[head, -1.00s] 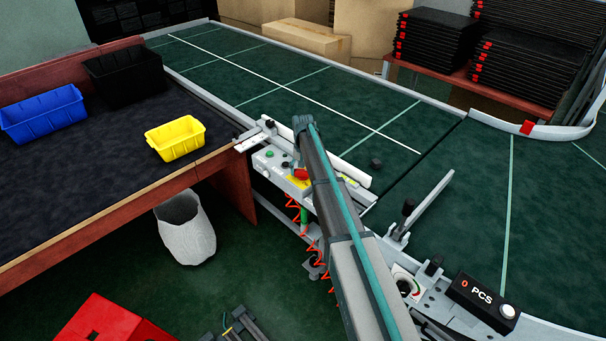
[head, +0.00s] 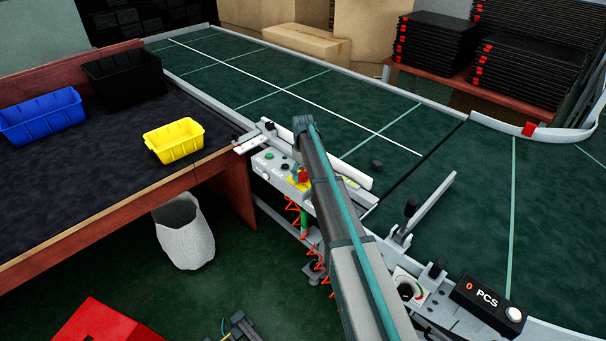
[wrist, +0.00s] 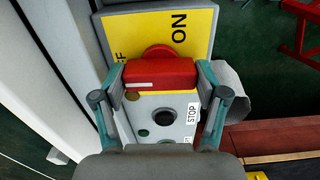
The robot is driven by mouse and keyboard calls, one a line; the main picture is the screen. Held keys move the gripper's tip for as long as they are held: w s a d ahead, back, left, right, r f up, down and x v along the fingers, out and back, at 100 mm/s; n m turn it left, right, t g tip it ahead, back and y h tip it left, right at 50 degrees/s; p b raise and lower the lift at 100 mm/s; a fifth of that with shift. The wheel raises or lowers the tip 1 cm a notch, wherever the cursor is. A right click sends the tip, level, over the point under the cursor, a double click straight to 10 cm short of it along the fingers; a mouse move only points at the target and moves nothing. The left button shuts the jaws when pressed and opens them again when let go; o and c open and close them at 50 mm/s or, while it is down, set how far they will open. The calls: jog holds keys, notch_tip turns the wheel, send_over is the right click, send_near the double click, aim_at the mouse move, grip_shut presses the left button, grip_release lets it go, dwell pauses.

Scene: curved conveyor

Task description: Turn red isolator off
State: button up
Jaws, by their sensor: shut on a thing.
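The red isolator (wrist: 160,73) sits on a yellow plate (wrist: 190,28) marked "ON", with part of a second word ending in "F" at its left. In the wrist view my gripper (wrist: 161,78) has its two fingers on either side of the red handle, shut on it. The handle lies crosswise in the picture, with a pale stripe on its near face. In the head view the isolator (head: 303,175) shows as a small red patch on the grey control box (head: 262,166), partly hidden by my arm.
Below the isolator in the wrist view are a black button (wrist: 164,118) and a "STOP" label (wrist: 192,114). The green conveyor (head: 250,75) runs behind the box. A yellow bin (head: 174,140) stands on the table at left, and a white waste bin (head: 186,235) is on the floor.

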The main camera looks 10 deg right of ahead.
aim_at(303, 172)
jog(key=shift+n, duration=0.3)
jog(key=o, duration=1.2)
jog(key=shift+c, duration=0.2)
jog(key=shift+r, duration=0.1)
notch_tip(303, 172, up, 12)
